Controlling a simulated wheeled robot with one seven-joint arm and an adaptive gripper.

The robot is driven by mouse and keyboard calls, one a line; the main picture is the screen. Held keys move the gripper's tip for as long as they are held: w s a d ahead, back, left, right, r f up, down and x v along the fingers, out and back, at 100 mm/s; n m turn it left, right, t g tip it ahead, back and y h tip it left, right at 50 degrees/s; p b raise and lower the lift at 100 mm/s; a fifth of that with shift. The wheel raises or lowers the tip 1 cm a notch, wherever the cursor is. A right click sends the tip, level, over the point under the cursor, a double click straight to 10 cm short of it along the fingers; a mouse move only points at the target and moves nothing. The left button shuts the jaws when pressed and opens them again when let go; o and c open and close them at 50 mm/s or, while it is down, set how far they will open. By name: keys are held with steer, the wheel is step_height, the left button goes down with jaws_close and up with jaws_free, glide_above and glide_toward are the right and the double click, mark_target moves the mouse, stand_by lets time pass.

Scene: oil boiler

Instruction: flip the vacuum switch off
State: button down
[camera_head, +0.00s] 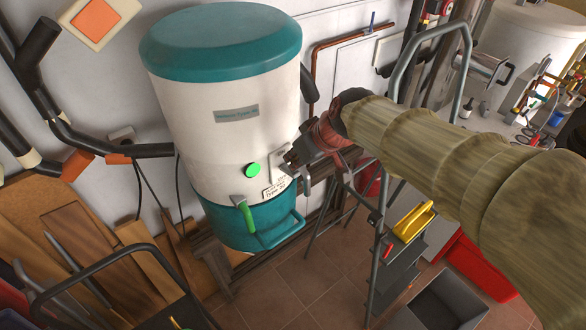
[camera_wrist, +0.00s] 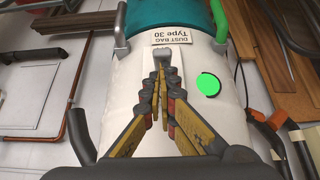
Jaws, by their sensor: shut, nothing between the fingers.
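The vacuum (camera_head: 225,110) is a tall white cylinder with a teal lid and teal bottom, mounted by the wall. In the head view my gripper (camera_head: 290,162) reaches the vacuum's lower right front and partly covers the switch area. A bright green disc (camera_head: 253,170) is beside it.
A green-handled latch (camera_head: 247,216) and a teal handle are low on the vacuum. A grey-railed stepladder (camera_head: 385,190) with a yellow-handled tool (camera_head: 413,221) stands below my arm. Wooden boards (camera_head: 75,205) lean at left. Tiled floor (camera_head: 300,275) shows below.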

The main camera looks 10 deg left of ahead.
steer(key=shift+s+d+f+t+y+b, duration=0.3)
steer(key=shift+f+t+y+b, duration=0.35)
steer(key=shift+b, duration=3.4)
steer(key=shift+s+d+f+t+y+b, duration=0.25)
steer(key=shift+f+t+y+b, duration=0.35)
steer(key=shift+b, duration=3.45)
steer(key=shift+r+p, duration=0.4)
steer(key=shift+p, duration=0.05)
steer(key=shift+w, duration=0.1)
steer(key=shift+r, duration=0.1)
steer(key=shift+w+a+r, duration=0.25)
steer(key=shift+w+a, duration=0.2)
steer(key=shift+a, duration=0.1)
steer(key=shift+s+d, duration=0.1)
